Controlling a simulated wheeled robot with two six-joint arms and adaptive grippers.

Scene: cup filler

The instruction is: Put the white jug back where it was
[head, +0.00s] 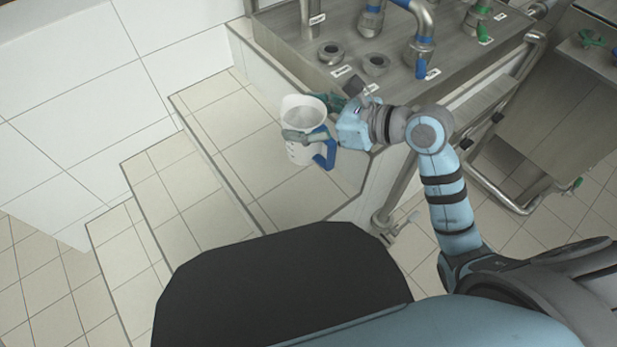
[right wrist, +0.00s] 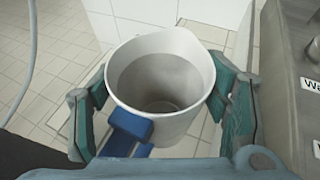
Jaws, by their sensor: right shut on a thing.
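The white jug (head: 302,121) has a blue handle (head: 326,150) and hangs in the air over the tiled steps, beside the steel counter. My right gripper (head: 312,118) is shut on the jug, with its green fingers on either side of the body. In the right wrist view the jug (right wrist: 160,85) stands nearly upright between the fingers, its open mouth facing the camera. Its blue handle (right wrist: 128,130) points toward the wrist. The inside looks grey; I cannot tell whether it holds liquid. My left gripper is not in view.
The steel counter (head: 430,90) with pipes and round fittings lies close to the right of the jug. Tiled steps (head: 230,120) descend to the left, and a white tiled wall (head: 75,80) stands beyond them. Handrail pipes run below the counter.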

